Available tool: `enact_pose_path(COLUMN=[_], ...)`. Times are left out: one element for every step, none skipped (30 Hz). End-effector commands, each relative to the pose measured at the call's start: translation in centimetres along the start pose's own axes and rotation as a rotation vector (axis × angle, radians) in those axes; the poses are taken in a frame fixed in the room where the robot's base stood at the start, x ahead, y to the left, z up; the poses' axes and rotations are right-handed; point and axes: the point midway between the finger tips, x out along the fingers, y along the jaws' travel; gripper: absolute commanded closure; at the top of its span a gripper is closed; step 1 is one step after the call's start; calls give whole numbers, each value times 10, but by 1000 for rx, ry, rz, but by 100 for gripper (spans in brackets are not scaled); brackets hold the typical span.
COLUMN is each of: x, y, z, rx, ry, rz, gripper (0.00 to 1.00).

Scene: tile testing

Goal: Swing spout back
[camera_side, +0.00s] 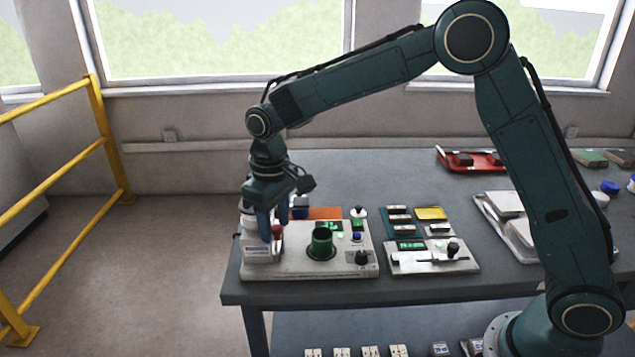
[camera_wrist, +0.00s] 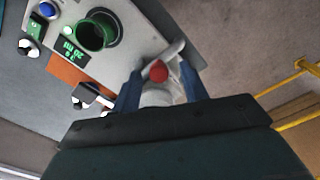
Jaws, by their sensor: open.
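The dispenser is a pale unit (camera_side: 262,252) at the left end of the grey machine base (camera_side: 345,265), with a red knob (camera_wrist: 159,71) on top. In the wrist view a pale, spout-like arm (camera_wrist: 174,52) reaches from beside the knob to the upper right. A green cup (camera_side: 321,241) stands on the base to the right of the dispenser; the spout does not appear over the cup (camera_wrist: 92,35). My gripper (camera_side: 274,228) points down at the dispenser. In the wrist view its blue fingers are apart, either side of the dispenser top. Whether they touch it is unclear.
A green display (camera_wrist: 68,52) and a blue button (camera_side: 357,236) sit near the cup. A slider panel (camera_side: 432,262) and small blocks stand to the right. The table's left edge is close to the dispenser. A yellow rail (camera_side: 60,165) stands beyond on the floor.

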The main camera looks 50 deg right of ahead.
Motion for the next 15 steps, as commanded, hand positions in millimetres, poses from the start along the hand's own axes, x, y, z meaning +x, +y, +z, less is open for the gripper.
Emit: enact_pose_path(x=[-2,-3,-5,-6,-8,-11,-12,-14,-17,-18,-20,-22,-24,-25,-28], y=[0,0,0,0,0,0,0,0,0,0,0,0,0,0,0], z=[0,0,0,0,0,0,0,0,0,0,0,0,0,0,0], rx=[1,1,1,1,1,1,1,1,1,1,1,1,1,1,1], ry=[1,1,1,1,1,2,2,2,2,2,2,2,2,2,1], rz=[0,0,0,0,0,0,0,0,0,0,0,0,0,0,0], gripper=[56,56,56,56,56,56,56,56,56,56,56,56,56,56,56])
